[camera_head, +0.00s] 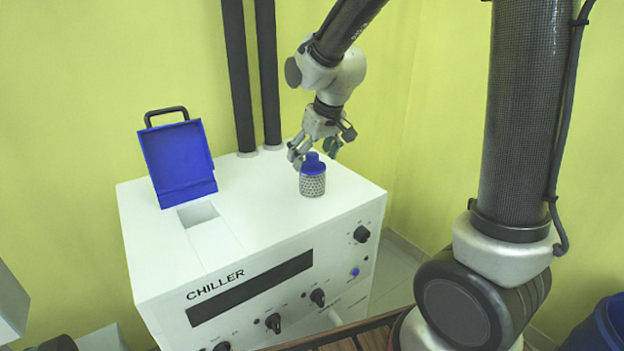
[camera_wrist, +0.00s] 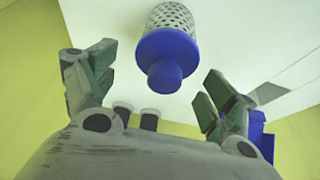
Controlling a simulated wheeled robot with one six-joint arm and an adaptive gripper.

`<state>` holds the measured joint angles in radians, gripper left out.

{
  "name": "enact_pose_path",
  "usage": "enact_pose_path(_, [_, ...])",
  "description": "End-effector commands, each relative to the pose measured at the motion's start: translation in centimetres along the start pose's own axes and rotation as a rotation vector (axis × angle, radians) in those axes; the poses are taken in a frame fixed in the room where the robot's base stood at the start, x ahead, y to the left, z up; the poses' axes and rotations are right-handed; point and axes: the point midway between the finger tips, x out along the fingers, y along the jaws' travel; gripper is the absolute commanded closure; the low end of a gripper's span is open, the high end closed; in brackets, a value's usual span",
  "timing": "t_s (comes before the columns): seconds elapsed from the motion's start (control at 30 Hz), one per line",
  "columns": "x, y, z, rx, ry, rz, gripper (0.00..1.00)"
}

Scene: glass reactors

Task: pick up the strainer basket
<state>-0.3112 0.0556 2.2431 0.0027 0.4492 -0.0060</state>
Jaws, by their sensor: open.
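The strainer basket (camera_head: 312,184) stands upright on top of the white chiller. It has a perforated metal body and a blue cap with a knob. In the wrist view the strainer basket (camera_wrist: 166,50) hangs at the top centre, its blue knob pointing toward my gripper. My gripper (camera_head: 313,158) is just behind and above the basket's cap in the head view. In the wrist view my gripper (camera_wrist: 153,88) is open, with one green-padded finger at each side and the blue knob between and beyond them. I cannot tell whether a finger touches the cap.
The chiller (camera_head: 255,205) has an open blue lid (camera_head: 178,160) with a black handle left of the basket, beside a rectangular opening (camera_head: 198,214). Two black pipes (camera_head: 268,75) rise behind the basket. Knobs line the front panel. The top around the basket is clear.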

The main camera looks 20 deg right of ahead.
Motion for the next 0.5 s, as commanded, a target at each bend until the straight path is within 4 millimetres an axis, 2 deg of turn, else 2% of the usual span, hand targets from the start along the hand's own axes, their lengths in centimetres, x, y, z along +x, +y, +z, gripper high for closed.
enact_pose_path(0.1, [2.1, -0.4, 0.3, -0.001, -0.005, -0.001, 0.15])
enact_pose_path(0.2, [3.4, -0.3, 0.2, 0.001, -0.004, 0.0, 0.15])
enact_pose_path(0.5, [4.0, -0.3, 0.2, 0.001, -0.001, 0.0, 0.15])
